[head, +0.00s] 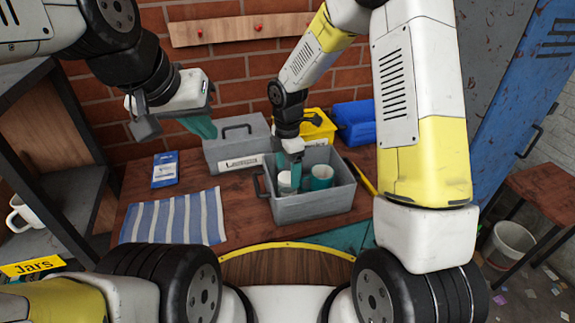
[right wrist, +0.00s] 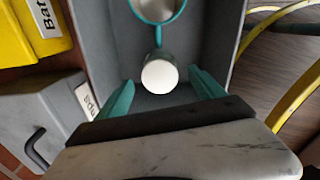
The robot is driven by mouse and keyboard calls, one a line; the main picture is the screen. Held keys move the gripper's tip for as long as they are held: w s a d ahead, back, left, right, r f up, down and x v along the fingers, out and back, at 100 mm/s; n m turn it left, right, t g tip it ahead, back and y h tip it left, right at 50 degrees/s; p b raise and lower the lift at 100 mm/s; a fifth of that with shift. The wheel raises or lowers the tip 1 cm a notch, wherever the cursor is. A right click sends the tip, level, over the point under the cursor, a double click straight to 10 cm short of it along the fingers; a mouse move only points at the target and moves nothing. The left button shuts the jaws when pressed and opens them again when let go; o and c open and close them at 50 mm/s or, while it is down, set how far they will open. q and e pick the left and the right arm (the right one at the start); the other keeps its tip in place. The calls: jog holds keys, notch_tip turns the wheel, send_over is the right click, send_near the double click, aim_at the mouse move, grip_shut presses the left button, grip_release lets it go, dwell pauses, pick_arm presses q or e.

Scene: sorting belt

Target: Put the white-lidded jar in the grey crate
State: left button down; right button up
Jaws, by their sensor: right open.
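The white-lidded jar (head: 284,182) stands inside the open grey crate (head: 311,208), at its left side. In the right wrist view its round white lid (right wrist: 160,76) lies between my right gripper's teal fingers, with gaps on both sides. My right gripper (right wrist: 163,92) is open and reaches down into the crate; it also shows in the head view (head: 295,173). A teal mug (head: 322,177) is in the crate beside the jar. My left gripper (head: 200,127) hangs empty above the back left of the table; its finger gap is not clear.
A closed grey box (head: 237,150) with a handle and label stands left of the crate. A yellow bin (head: 318,128) and a blue bin (head: 355,122) are behind. A blue packet (head: 165,170) and a striped cloth (head: 175,217) lie on the table's left.

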notch_tip(320, 180, up, 5)
jog(key=shift+f, duration=0.1)
jog(key=s+d+r+m+t, duration=0.25)
jog(key=d+r+m, duration=0.35)
jog(key=r, duration=0.4)
jog(key=s+d+r+m+t+y, duration=0.1)
jog(key=s+d+r+m, duration=0.3)
jog(key=s+m, duration=0.4)
jog(key=s+d+r+m+t+y, duration=0.1)
jog(key=s+d+r+m+t, duration=0.1)
jog(key=s+d+r+m, duration=0.2)
jog(key=s+r+m, duration=0.3)
jog(key=s+m, duration=0.1)
jog(key=s, duration=0.1)
jog(key=shift+r+m+t, duration=0.3)
jog(key=shift+t, duration=0.05)
